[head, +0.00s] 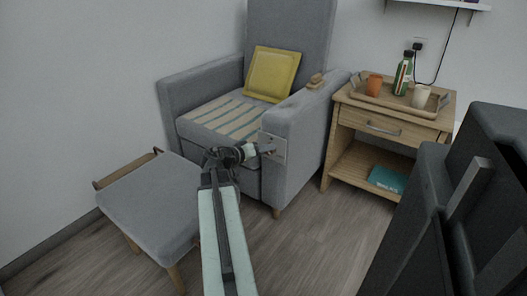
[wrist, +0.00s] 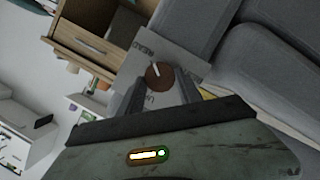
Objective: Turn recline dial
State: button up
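The recline dial (wrist: 158,76) is a round brown knob with a white pointer line, on a pale lettered plate (wrist: 190,57). The plate also shows in the head view (head: 279,151) on the front of the grey armchair's (head: 300,125) right armrest. My gripper (head: 266,148) is at the plate in the head view and hides the dial there. In the wrist view my gripper (wrist: 158,84) has its two dark fingers apart, one on each side of the dial. I cannot tell whether they touch it.
A grey footstool (head: 150,205) stands left of my arm. A wooden side table (head: 345,118) right of the chair holds a tray (head: 385,98) with cups and a bottle. Floor is clear between chair and table.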

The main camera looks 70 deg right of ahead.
jog(key=c, duration=0.3)
jog(key=shift+w+f+n+g+b, duration=0.1)
jog(key=shift+n+g+b, duration=0.2)
jog(key=shift+n+b, duration=0.15)
jog(key=shift+c, duration=0.2)
jog(key=o, duration=1.4)
jog(key=shift+c, duration=0.2)
jog(key=p+v, duration=0.2)
jog(key=v, duration=0.6)
